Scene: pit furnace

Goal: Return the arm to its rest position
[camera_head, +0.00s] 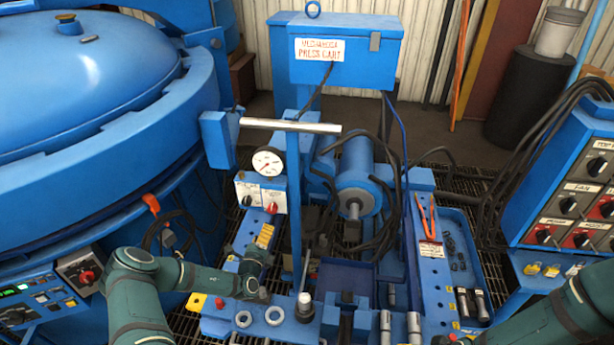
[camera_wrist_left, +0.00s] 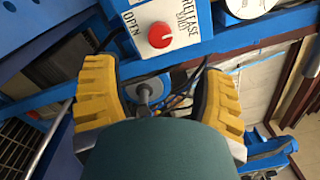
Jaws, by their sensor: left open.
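My left arm (camera_head: 142,290) is dark green and comes in from the lower left. Its left gripper (camera_head: 265,237), with yellow fingers, is over the left part of the blue press cart, just below the red knob (camera_head: 272,208) on a white panel. In the left wrist view my left gripper (camera_wrist_left: 160,85) has its yellow fingers spread apart with nothing held between them. The red release knob (camera_wrist_left: 161,35) shows beyond the fingertips. My right arm (camera_head: 550,318) reaches in at the lower right; its gripper is not clearly seen.
The blue press cart (camera_head: 348,65) has a gauge (camera_head: 267,162), a T-handle (camera_head: 290,126), a cylinder (camera_head: 356,180) and black hoses close to my left gripper. A large blue furnace (camera_head: 85,95) stands left. A control panel (camera_head: 580,190) with knobs stands right.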

